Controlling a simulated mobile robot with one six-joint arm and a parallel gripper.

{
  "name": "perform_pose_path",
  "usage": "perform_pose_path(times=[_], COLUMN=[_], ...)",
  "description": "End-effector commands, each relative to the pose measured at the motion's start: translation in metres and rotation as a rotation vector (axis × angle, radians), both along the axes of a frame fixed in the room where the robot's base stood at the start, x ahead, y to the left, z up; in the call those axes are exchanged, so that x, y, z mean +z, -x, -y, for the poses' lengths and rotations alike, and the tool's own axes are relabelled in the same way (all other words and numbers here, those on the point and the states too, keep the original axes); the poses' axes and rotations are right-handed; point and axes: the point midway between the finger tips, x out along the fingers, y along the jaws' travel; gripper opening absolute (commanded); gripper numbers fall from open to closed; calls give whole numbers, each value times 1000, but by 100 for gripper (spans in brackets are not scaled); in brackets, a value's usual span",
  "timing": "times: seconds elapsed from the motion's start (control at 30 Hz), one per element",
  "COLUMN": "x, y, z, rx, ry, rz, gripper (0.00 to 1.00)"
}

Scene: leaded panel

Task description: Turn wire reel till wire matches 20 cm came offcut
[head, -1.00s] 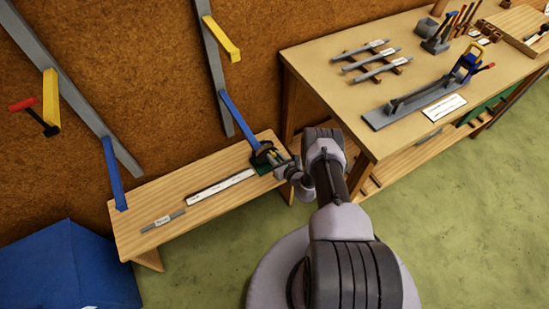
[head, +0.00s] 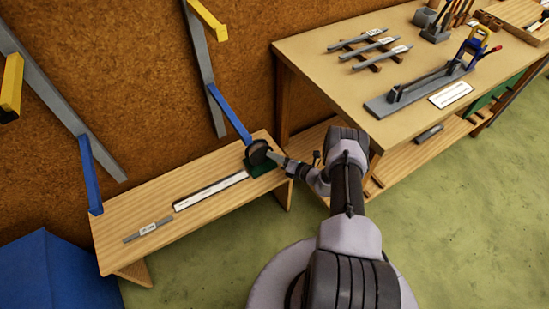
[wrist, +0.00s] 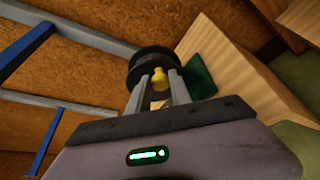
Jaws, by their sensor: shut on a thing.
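The dark wire reel (head: 258,151) stands on a green base (head: 252,170) at the right end of the low wooden shelf. In the wrist view the reel (wrist: 150,56) is straight ahead, with a yellow knob (wrist: 159,79) on its near side. My gripper (head: 272,156) reaches the reel from the right. In the wrist view its two fingers (wrist: 160,84) are shut on the yellow knob. A short grey bar with a white label, apparently the came offcut (head: 148,230), lies at the shelf's left end. I cannot make out any wire.
A long white strip (head: 210,190) lies between reel and bar on the low shelf (head: 120,255). Blue and yellow bracket arms project from the wall above. A workbench (head: 390,120) with tools stands at right, a blue box (head: 55,275) at lower left. Green floor in front is clear.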

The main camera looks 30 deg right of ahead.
Motion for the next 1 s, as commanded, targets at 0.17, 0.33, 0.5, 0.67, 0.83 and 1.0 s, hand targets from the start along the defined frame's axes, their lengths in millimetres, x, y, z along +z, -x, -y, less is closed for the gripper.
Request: perform_pose_path(times=[0.17, 0.33, 0.5, 0.67, 0.83, 1.0], x=[-3, -5, -6, -6, -5, -5], y=[0, 0, 0, 0, -1, -1], z=[1, 2, 2, 2, 2, 2], rx=[0, 1, -1, 0, 0, 0], ry=[-80, -128, -147, -151, -151, -150], rz=[-3, -4, -4, -4, -4, -3], gripper=[0, 0, 0, 0, 0, 46])
